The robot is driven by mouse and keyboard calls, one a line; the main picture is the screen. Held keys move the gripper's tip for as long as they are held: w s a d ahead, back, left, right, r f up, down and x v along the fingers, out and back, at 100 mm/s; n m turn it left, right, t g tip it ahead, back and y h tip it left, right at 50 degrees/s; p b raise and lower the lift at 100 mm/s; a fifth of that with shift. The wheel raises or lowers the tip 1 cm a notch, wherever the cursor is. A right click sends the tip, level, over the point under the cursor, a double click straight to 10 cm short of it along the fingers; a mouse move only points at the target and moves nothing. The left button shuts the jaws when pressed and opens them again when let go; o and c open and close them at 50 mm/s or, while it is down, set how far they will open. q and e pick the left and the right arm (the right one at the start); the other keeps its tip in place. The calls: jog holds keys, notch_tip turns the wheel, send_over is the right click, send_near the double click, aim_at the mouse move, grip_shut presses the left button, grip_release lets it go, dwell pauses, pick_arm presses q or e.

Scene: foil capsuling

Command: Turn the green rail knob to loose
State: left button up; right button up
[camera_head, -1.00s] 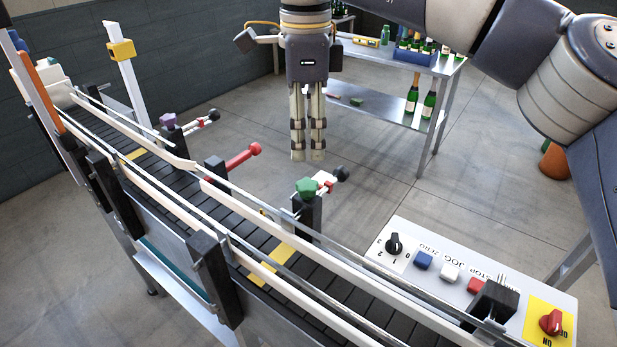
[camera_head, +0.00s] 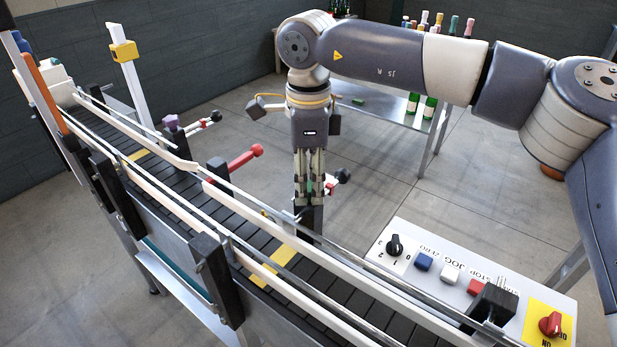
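The green rail knob (camera_head: 309,186) sits on a black post (camera_head: 309,222) beside the conveyor's near rail section. It is mostly hidden, and only a sliver of green shows between the fingers of my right gripper. My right gripper (camera_head: 309,192) points straight down at the knob, with its fingers at either side of it. I cannot tell whether the fingers touch the knob or how far they are closed. My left gripper is not in view.
A red-handled clamp (camera_head: 245,158) and a purple knob (camera_head: 171,121) stand farther along the rail (camera_head: 330,262). A white-and-black rod end (camera_head: 342,176) is close to the gripper's right. The control panel (camera_head: 405,235) lies right of the conveyor. A bottle table (camera_head: 385,110) stands behind.

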jog(key=c, duration=0.5)
jog(key=shift+o, duration=0.2)
jog(key=shift+n, duration=0.3)
jog(key=n+p, duration=0.1)
jog(key=n, duration=0.9)
jog(key=shift+n, duration=0.4)
jog(key=n, duration=0.6)
jog(key=shift+p, duration=0.4)
jog(key=n, duration=0.6)
jog(key=shift+r, duration=0.1)
